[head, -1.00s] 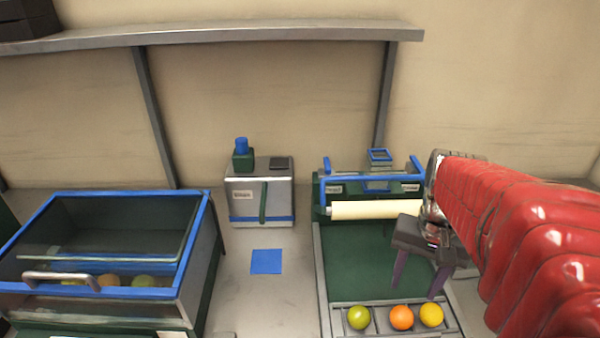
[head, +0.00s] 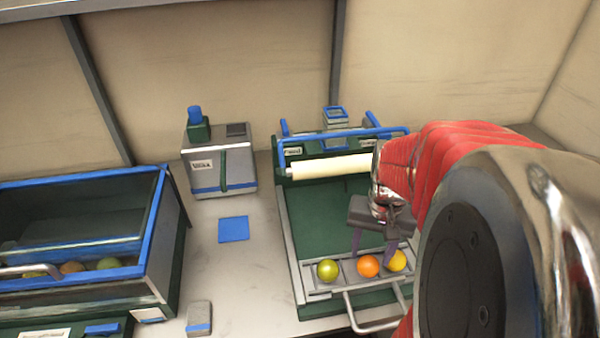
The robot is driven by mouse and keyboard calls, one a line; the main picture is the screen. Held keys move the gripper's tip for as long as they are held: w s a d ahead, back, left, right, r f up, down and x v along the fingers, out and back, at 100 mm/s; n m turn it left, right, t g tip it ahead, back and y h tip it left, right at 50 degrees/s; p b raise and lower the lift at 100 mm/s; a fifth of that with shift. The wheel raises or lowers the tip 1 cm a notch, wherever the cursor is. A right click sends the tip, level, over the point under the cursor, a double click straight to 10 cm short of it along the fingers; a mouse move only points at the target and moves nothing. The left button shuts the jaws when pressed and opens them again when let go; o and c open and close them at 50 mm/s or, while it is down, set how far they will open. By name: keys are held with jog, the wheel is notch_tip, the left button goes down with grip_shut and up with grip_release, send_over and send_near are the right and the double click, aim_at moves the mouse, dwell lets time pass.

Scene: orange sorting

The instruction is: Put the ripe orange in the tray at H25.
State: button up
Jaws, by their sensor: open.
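A bright orange fruit (head: 368,266) sits in the middle of a row on the front rack of the green-floored tray unit (head: 320,222). A yellow-green fruit (head: 327,270) is at its left and a yellow-orange fruit (head: 397,260) at its right. My gripper (head: 373,250) is open and points down over the rack. Its purple fingers are above and beside the orange and partly in front of the yellow-orange fruit. It holds nothing that I can see. I cannot read any label H25.
A blue-rimmed bin (head: 160,225) with several fruits stands at the left. A grey box with a blue knob (head: 220,165) stands at the back. A blue square (head: 233,229) lies on the clear counter between. A metal handle (head: 375,325) juts out in front.

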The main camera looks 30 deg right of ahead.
aim_at(370, 259)
notch_tip(370, 259, down, 4)
jog(key=shift+d, duration=0.15)
dwell(0.6)
jog(key=c, duration=0.8)
jog(key=shift+r, duration=0.15)
notch_tip(370, 259, up, 10)
jog(key=shift+f, duration=0.1)
jog(key=shift+w, duration=0.1)
dwell(0.4)
